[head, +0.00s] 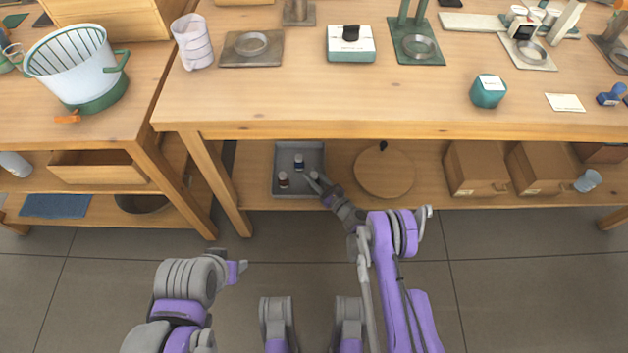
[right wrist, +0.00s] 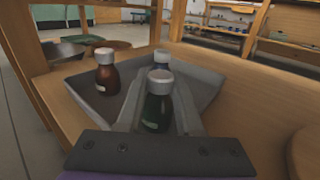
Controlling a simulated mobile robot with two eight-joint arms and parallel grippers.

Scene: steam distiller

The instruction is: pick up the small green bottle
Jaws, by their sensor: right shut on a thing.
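The small green bottle (right wrist: 157,108) has a grey cap and stands upright between the two fingers of my right gripper (right wrist: 160,118) in the right wrist view. The gripper is shut on it, over the grey tray (right wrist: 208,78) on the lower shelf. In the head view my right gripper (head: 318,184) reaches into the tray (head: 288,193) at its right side, and the bottle is mostly hidden there. My left gripper (head: 238,268) is low at the left, away from the shelf; its jaw opening is too small to judge.
A brown bottle (right wrist: 106,74) stands in the tray to the left of the green one, and a blue bottle (head: 299,162) stands behind. A round wooden board (head: 385,172) lies right of the tray. The tabletop (head: 300,100) overhangs the shelf.

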